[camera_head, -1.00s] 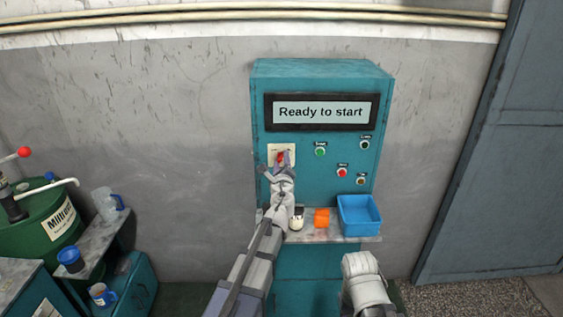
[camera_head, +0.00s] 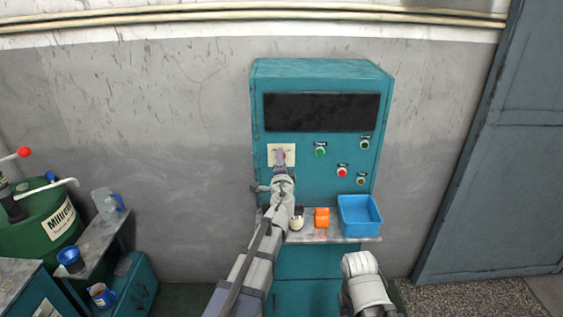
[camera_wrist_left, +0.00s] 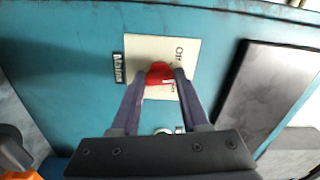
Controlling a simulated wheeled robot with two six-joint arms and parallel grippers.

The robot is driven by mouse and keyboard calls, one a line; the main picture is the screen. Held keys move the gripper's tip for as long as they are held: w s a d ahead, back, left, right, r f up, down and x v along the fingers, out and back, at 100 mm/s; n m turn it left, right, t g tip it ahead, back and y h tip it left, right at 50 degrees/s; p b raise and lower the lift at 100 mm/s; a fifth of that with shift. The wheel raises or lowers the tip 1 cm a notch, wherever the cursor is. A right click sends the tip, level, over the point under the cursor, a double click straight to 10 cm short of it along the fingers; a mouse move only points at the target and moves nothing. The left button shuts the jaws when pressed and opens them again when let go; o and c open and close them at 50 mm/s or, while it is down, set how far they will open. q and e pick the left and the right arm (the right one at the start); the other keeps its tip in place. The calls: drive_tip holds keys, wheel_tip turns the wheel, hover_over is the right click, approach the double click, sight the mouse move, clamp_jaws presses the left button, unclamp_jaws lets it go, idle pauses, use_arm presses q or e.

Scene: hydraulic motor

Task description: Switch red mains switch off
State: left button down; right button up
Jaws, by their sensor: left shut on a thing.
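The red mains switch (camera_wrist_left: 159,72) sits on a cream plate (camera_wrist_left: 150,50) beside a dark "Mains" label (camera_wrist_left: 119,68) in the left wrist view. The fingers of my left gripper (camera_wrist_left: 160,84) are shut on the red switch, one on each side. In the head view my left gripper (camera_head: 281,160) is at the cream plate (camera_head: 275,150) on the teal cabinet (camera_head: 320,70) and hides most of the switch. The display (camera_head: 321,112) is dark and blank. My right arm shows at the bottom, but its fingertips cannot be made out.
Green and red buttons (camera_head: 342,172) are on the cabinet's right. A shelf (camera_head: 330,237) below holds a blue bin (camera_head: 360,215), an orange block (camera_head: 321,217) and a small container (camera_head: 297,219). A green drum (camera_head: 45,225) and mugs stand at the left.

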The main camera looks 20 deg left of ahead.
use_arm(q)
drive_tip(key=n, duration=0.7)
drive_tip(key=shift+s, duration=0.1)
idle(0.6)
drive_tip(key=shift+c, duration=2)
unclamp_jaws()
drive_tip(key=v, duration=0.7)
drive_tip(key=shift+s, duration=0.4)
drive_tip(key=shift+d, duration=0.1)
